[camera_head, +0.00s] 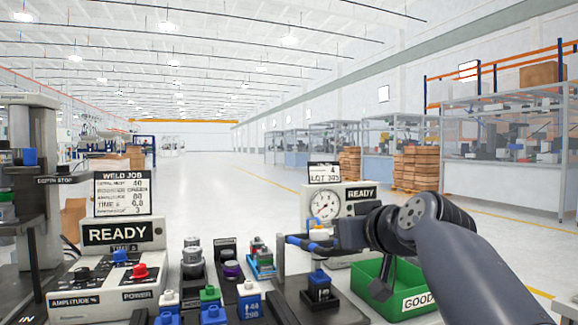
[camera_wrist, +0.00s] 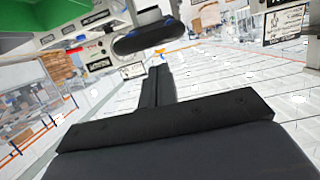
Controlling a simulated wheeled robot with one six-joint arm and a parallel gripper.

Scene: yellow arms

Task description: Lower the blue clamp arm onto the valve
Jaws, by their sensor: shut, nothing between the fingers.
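The blue clamp arm (camera_head: 303,243) reaches out roughly level from a grey upright post in the head view, above a dark fixture. Below it, a small valve part with a blue top (camera_head: 319,279) stands upright in the fixture, with a visible gap between them. My gripper (camera_head: 338,237) is at the right end of the clamp arm; the head view does not show whether they touch. In the wrist view my gripper (camera_wrist: 157,72) is shut and empty, its dark fingers together. A dark rounded piece with blue on it (camera_wrist: 148,40) lies just beyond the fingertips.
A green bin (camera_head: 385,290) marked GOOD stands right of the fixture, under my arm. A gauge box (camera_head: 347,197) reading READY is behind. Several valve parts in dark holders (camera_head: 208,298) crowd the left. A weld control box (camera_head: 112,275) and a grey press (camera_head: 40,180) stand farther left.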

